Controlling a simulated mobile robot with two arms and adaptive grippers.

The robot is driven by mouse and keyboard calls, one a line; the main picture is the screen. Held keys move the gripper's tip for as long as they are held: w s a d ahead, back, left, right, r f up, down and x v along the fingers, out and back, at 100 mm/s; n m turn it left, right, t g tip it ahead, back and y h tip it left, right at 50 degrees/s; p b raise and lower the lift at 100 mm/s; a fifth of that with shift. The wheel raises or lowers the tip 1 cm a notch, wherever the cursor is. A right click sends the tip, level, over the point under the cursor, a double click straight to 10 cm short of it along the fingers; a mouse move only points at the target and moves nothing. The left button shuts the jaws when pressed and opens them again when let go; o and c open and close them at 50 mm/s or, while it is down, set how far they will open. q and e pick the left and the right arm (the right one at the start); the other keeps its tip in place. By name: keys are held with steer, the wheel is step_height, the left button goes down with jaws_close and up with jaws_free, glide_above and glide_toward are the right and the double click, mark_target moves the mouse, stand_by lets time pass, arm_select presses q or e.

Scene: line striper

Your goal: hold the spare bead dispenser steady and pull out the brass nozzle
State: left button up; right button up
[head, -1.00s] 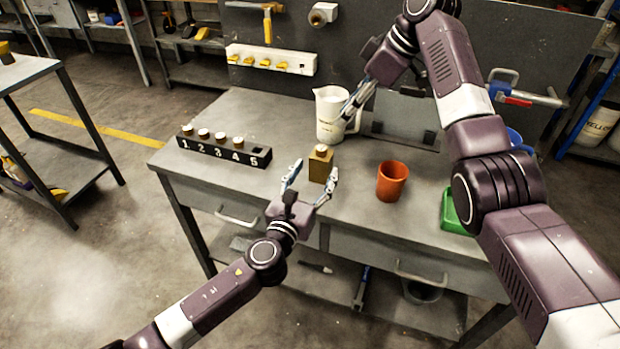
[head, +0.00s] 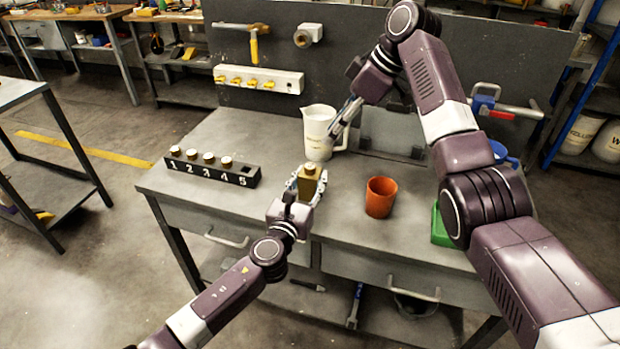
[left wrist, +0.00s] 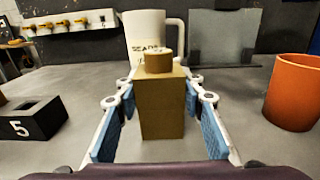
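The spare bead dispenser (head: 310,187) is a brass-coloured upright block on the bench. It also shows centred in the left wrist view (left wrist: 162,108). The brass nozzle (left wrist: 159,61) is a short round piece on its top, also visible in the head view (head: 310,169). My left gripper (head: 307,188) has one finger on each side of the block.
A white jug (head: 318,132) stands just behind the dispenser. An orange cup (head: 380,198) is to the right, with a green container (head: 441,228) beyond. A black numbered rack (head: 212,171) at left holds white-topped pieces; slot 5 looks empty.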

arm_select(q)
jaws_close()
arm_select(e)
steer(key=shift+o, duration=1.4)
steer(key=shift+s+a+n+h, duration=0.15)
steer(key=shift+a+n+h, duration=0.3)
steer(key=shift+n, duration=0.35)
steer(key=n+t+h, duration=0.2)
steer(key=n+h, duration=0.4)
steer(key=n, duration=1)
glide_toward(310, 166)
steer(key=shift+x, duration=4.5)
